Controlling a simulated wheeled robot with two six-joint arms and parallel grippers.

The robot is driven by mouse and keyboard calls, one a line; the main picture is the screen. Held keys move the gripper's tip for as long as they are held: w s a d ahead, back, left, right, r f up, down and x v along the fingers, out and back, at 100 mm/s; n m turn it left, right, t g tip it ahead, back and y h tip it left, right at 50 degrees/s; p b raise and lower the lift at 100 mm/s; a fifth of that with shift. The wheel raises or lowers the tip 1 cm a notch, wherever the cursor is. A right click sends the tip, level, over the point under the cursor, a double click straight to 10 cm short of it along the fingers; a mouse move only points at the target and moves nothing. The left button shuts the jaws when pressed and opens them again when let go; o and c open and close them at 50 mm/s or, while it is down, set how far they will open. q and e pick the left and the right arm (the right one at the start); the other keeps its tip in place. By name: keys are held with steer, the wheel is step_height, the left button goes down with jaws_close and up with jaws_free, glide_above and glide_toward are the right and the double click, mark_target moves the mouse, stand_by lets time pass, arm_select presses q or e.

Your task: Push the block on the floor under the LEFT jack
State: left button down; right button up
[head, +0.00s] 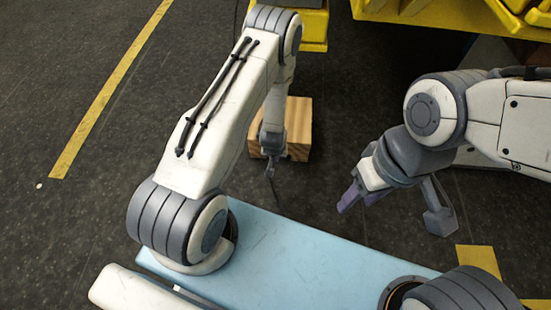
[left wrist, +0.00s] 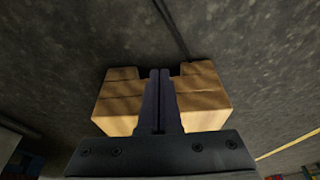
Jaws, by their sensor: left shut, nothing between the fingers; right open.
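The wooden block (head: 298,128) lies on the dark floor beyond my blue base, partly hidden behind my left forearm and wrist. In the left wrist view the block (left wrist: 205,95) shows on both sides of my left gripper's fingers (left wrist: 160,74). The fingers are closed together with nothing between them, in front of the block; contact is unclear. A yellow part (head: 314,30) stands behind the block at the top of the head view; I cannot tell for certain that it is the left jack. My right gripper (head: 348,198) is open and empty, to the right of the block.
A large yellow structure (head: 455,18) fills the upper right of the head view. A yellow floor stripe (head: 110,90) runs along the left, and another yellow marking (head: 478,259) lies at lower right. The floor between the left stripe and my left arm is clear.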

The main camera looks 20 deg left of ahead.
arm_select(q)
steer(key=b+x, duration=0.3)
steer(key=x, duration=0.3)
steer(key=shift+f+b, duration=0.3)
steer(key=shift+f, duration=0.05)
steer(key=w+b, duration=0.1)
steer(key=w+a+b, duration=0.1)
steer(key=w, duration=0.1)
steer(key=shift+w+r, duration=0.1)
steer(key=shift+w, duration=0.3)
steer(key=shift+r, duration=0.1)
